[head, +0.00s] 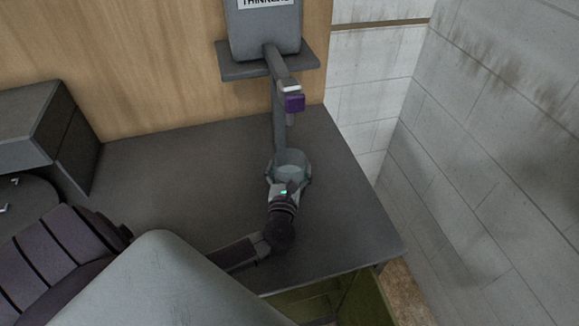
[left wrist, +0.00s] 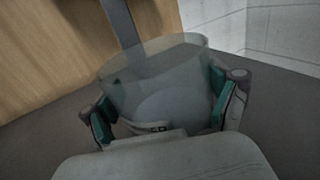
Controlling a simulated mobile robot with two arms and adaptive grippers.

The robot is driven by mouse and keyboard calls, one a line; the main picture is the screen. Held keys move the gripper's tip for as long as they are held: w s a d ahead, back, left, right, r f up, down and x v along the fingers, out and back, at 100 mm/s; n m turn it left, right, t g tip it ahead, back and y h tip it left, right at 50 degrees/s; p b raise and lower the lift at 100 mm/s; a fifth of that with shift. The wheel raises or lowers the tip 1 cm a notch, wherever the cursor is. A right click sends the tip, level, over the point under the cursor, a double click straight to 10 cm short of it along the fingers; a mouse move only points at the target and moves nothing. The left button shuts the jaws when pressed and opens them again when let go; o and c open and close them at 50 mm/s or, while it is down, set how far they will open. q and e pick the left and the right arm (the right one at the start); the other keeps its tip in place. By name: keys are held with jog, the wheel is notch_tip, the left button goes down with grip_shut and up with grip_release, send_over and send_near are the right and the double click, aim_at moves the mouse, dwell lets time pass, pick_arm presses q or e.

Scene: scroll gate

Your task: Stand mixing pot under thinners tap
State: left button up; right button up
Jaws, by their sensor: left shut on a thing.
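The mixing pot (head: 291,160) is a translucent grey-blue cup, upright on the dark bench beneath the thinners tap. My left gripper (head: 288,180) is shut around the pot from the near side. Whether the pot's base touches the bench is hidden. My right gripper is not in view.
The dark bench top (head: 190,190) is clear to the left of the pot. A grey box (head: 30,125) stands at the left. A post (head: 279,120) rises behind the pot to the tank's shelf. The bench's right edge lies near a block wall (head: 500,150).

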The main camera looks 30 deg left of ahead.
pick_arm(q)
jog(key=shift+r, duration=0.1)
jog(key=o, duration=1.1)
jog(key=shift+s+f, duration=0.1)
jog(key=shift+f, duration=0.1)
jog(key=shift+o, duration=1.3)
jog(key=shift+d+r, duration=0.1)
jog(key=shift+r, duration=0.15)
jog(key=b+v, duration=0.3)
jog(key=v, duration=0.8)
jog(key=shift+f, duration=0.15)
jog(key=shift+s+d, duration=0.2)
jog(key=shift+s, duration=0.25)
